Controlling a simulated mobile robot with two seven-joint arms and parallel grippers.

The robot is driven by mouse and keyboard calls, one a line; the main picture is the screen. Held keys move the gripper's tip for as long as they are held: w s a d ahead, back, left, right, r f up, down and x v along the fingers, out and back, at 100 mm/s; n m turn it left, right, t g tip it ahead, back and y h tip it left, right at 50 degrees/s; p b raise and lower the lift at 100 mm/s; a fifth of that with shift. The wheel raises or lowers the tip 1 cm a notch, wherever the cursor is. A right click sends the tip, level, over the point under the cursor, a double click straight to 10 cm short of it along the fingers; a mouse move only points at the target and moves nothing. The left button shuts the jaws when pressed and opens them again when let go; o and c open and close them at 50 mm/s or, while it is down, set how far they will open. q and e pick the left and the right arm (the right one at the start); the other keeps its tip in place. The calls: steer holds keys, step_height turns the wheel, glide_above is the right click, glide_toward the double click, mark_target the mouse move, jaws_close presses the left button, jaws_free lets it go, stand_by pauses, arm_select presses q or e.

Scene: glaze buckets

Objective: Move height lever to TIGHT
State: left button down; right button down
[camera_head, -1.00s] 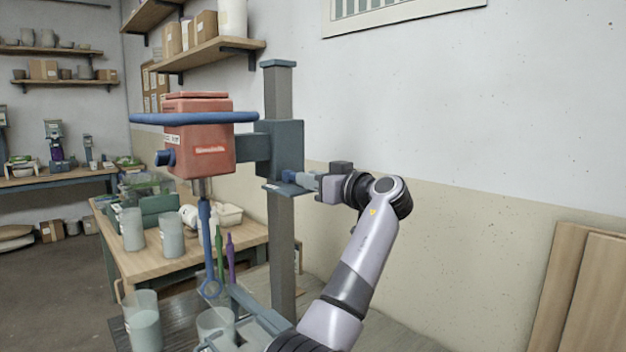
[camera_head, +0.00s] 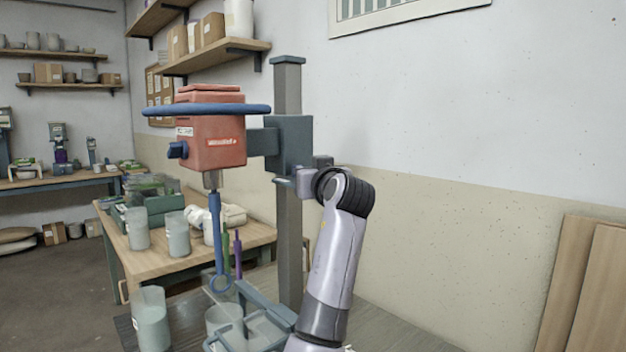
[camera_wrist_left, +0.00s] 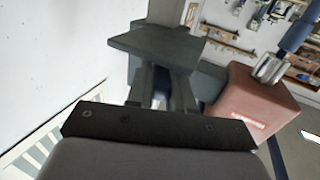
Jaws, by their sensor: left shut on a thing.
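The mixer has a red motor head (camera_head: 212,142) with a blue ring handle (camera_head: 200,109), on a dark carriage (camera_head: 291,142) clamped to a grey upright column (camera_head: 288,230). My left gripper (camera_head: 303,181) is at the carriage's lower right side. In the left wrist view its fingers (camera_wrist_left: 163,88) are shut on the bluish height lever (camera_wrist_left: 160,101), just below a dark plate of the carriage. The lever is mostly hidden by the gripper, and no TIGHT marking can be read. My right gripper is in neither view.
A blue stirring shaft (camera_head: 216,235) hangs from the head above a bucket (camera_head: 224,320). Another bucket (camera_head: 150,318) stands at the front left. A wooden table (camera_head: 190,262) with pots is behind. Wood boards (camera_head: 590,290) lean at the right. The wall space right of the arm is clear.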

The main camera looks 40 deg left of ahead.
arm_select(q)
steer(key=m+t, duration=0.1)
steer(key=s+a+m+t+h+p, duration=0.1)
steer(key=shift+s+t+h, duration=0.15)
steer(key=shift+t+h, duration=0.15)
steer(key=shift+s+a+m+t+h+p, duration=0.35)
steer(key=shift+m+t+h+p, duration=0.3)
steer(key=shift+t, duration=0.25)
steer(key=shift+s+a+m+t+h, duration=0.2)
steer(key=shift+s+m+t+h, duration=0.05)
steer(key=shift+m+t+h, duration=0.35)
steer(key=c, duration=1.1)
jaws_free()
steer(key=shift+s, duration=0.1)
steer(key=shift+v, duration=3.5)
